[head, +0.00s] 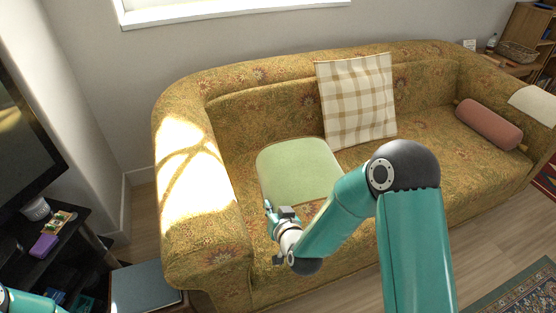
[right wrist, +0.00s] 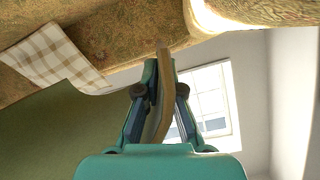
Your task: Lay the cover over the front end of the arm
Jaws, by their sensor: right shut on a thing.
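The cover (head: 300,170) is a pale green rounded sheet above the left part of the seat, overlapping the sofa back in the head view. Its dark underside (right wrist: 45,135) fills the left of the right wrist view. My right gripper (head: 270,207) is at its near left corner, shut on a thin tan edge (right wrist: 160,95) that appears to belong to it. The sofa's left arm (head: 205,195), patterned and partly sunlit, is left of the gripper. Its front end (head: 208,262) is bare.
A plaid cushion (head: 357,98) leans on the sofa back. A red bolster (head: 488,125) and a cream cloth (head: 535,103) are at the sofa's right end. A dark media shelf (head: 60,245) and a blue-grey box (head: 147,285) stand left of the sofa.

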